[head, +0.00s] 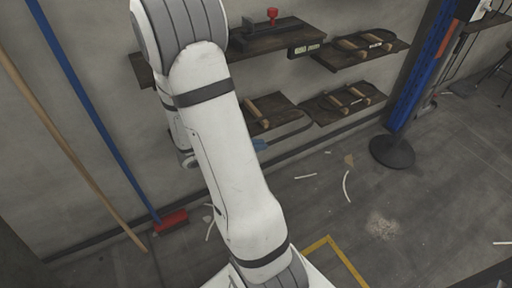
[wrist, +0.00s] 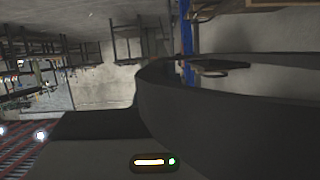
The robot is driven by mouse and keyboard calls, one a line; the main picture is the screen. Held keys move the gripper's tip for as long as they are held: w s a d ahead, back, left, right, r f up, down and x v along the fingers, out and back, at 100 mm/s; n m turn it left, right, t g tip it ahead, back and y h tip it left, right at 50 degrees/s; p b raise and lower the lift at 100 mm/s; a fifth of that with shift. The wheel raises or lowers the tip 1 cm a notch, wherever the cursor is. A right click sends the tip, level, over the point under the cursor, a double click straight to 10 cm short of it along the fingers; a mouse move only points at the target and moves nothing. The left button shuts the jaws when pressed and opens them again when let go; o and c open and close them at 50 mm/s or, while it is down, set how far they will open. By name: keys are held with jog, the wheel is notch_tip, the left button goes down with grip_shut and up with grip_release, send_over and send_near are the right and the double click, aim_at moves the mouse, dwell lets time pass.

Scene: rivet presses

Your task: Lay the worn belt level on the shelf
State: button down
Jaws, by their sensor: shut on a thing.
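My gripper (head: 260,144) is mostly hidden behind my arm in the head view; only a small blue part shows. The worn belt (head: 292,134) seems to be the thin dark loop reaching right from it, just in front of and below the lower left shelf (head: 284,104). In the wrist view the belt (wrist: 190,115) is a broad dark curved band very close to the camera, sweeping to the right edge. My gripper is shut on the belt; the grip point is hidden. I cannot tell how level the belt is.
The lower right shelf (head: 322,112) and upper right shelf (head: 340,60) hold wooden-handled pieces. A red-topped tool (head: 272,17) stands on the upper left shelf. A blue post with a round black base (head: 392,152) stands at right. Scraps litter the floor.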

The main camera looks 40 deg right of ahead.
jog(key=shift+s, duration=0.1)
jog(key=shift+d, duration=0.2)
jog(key=shift+w+d+f+b, duration=0.55)
jog(key=shift+w+d+b, duration=0.7)
jog(key=shift+w, duration=3.65)
jog(key=shift+w+d+f+b, duration=0.65)
jog(key=shift+w+b, duration=0.95)
jog(key=shift+w, duration=3.25)
notch_tip(320, 180, down, 4)
jog(key=b, duration=0.5)
jog(key=shift+d, duration=0.15)
jog(key=shift+f, duration=0.6)
